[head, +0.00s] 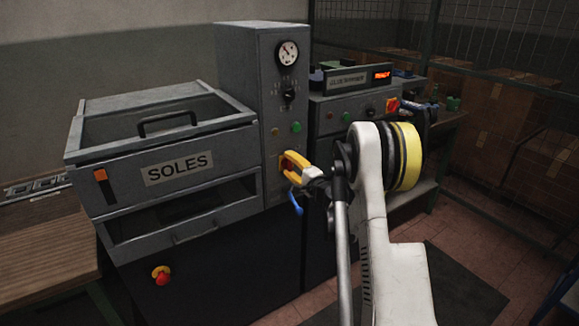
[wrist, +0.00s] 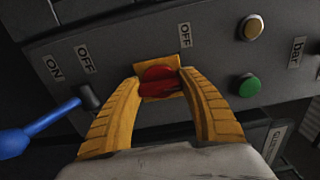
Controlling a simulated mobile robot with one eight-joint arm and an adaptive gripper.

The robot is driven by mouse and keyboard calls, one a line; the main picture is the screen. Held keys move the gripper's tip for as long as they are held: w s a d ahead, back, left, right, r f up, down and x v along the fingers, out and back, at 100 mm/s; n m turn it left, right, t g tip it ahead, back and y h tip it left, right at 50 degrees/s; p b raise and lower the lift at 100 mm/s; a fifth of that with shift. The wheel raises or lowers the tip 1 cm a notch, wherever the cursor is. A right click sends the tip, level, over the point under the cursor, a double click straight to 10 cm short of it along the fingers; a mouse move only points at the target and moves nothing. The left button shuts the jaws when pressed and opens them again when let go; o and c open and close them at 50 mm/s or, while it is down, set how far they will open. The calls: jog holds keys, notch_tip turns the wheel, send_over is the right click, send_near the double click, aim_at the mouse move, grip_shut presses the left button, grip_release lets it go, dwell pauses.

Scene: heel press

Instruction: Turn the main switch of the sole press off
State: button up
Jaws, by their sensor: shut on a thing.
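The sole press (head: 225,148) is a grey machine labelled SOLES, with a control column on its right side. Its main switch (wrist: 160,74) is a red knob on a yellow plate, seen in the wrist view with an OFF label beside the plate. My gripper (wrist: 160,86) has its yellow fingers closed on the two sides of the red knob. In the head view my gripper (head: 290,169) is at the lower part of the column and covers much of the switch. The knob's exact angle is partly hidden by the fingers.
A lever with a blue handle (wrist: 18,142) sits close to my gripper, by ON and OFF labels. A green button (wrist: 249,85) and a pale button (wrist: 252,27) are on the other side. A second machine (head: 350,112) stands right of the press. A red emergency button (head: 162,276) is low in front.

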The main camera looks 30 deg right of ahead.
jog(key=n, duration=0.4)
jog(key=shift+n, duration=2.6)
jog(key=o, duration=1.2)
jog(key=s, duration=1.2)
